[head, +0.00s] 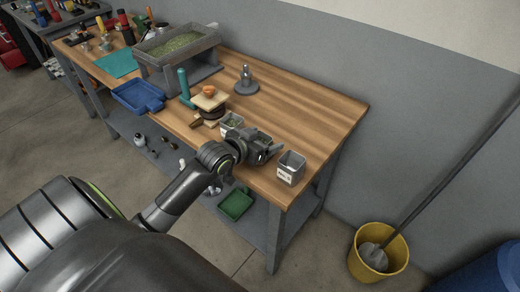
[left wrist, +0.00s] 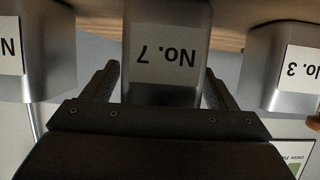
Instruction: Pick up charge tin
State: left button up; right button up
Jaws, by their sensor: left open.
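A metal tin labelled "No. 7" (left wrist: 165,75) is in the middle of the left wrist view, its label upside down there. My left gripper (head: 264,152) is at the front edge of the wooden bench. Its open fingers, one on each side of the No. 7 tin in the wrist view, leave gaps beside it. The gripper largely hides this tin in the head view. A tin labelled "No. 3" (left wrist: 288,62) is on the right of the wrist view, and another tin with a cut-off label (left wrist: 45,50) on the left. My right gripper is not in view.
An open tin (head: 291,168) stands by the bench's front right corner; another with green contents (head: 231,121) stands left of my gripper. A blue tray (head: 138,97) and a round-based stand (head: 247,86) are further off. The right rear bench top is clear.

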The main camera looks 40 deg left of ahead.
pick_arm(q)
jog(key=shift+w, duration=0.15)
jog(key=c, duration=1.2)
jog(key=shift+o, duration=0.2)
notch_tip(320, 180, up, 10)
jog(key=shift+p, duration=0.45)
